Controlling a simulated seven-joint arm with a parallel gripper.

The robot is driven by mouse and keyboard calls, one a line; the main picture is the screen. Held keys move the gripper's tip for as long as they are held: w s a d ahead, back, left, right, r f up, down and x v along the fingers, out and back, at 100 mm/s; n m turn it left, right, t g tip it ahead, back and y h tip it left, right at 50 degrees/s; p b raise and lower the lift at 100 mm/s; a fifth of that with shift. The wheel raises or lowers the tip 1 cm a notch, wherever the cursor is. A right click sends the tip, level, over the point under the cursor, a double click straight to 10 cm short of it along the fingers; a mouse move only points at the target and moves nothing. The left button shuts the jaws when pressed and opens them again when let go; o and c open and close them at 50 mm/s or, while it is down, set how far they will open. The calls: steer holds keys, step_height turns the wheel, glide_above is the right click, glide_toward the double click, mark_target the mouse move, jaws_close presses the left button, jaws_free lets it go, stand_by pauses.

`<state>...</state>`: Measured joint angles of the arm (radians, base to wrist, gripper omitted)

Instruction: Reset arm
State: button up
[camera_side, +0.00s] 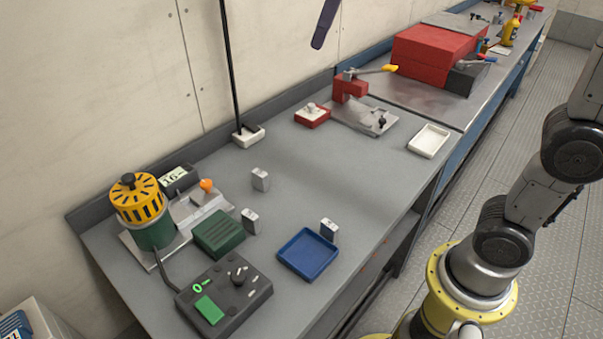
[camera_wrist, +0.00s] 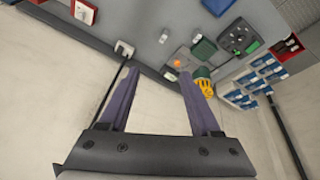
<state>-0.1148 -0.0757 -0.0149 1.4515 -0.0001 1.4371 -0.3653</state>
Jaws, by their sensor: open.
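My gripper (camera_wrist: 158,72) is open, with its two purple fingers apart and nothing between them in the wrist view. In the side view only a purple finger (camera_side: 325,24) shows at the top edge, high above the bench and in front of the wall. The rest of the gripper is out of that picture. My gripper touches nothing that I can see.
The grey bench (camera_side: 345,190) holds a blue tray (camera_side: 308,254), several small metal blocks, a green block (camera_side: 220,233), a yellow-and-green device (camera_side: 142,208), a control box (camera_side: 223,296), a white tray (camera_side: 429,140) and a red clamp (camera_side: 350,88). A thin black pole (camera_side: 231,70) rises by the wall.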

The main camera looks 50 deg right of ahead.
steer(key=s+d+f+m, duration=0.2)
steer(key=s+f, duration=0.7)
steer(key=s+d+f+m+t, duration=0.1)
steer(key=s+d+f+m, duration=0.1)
steer(key=s+f, duration=0.7)
steer(key=shift+s+m+t, duration=0.2)
steer(key=shift+m+t, duration=0.1)
steer(key=shift+m, duration=0.5)
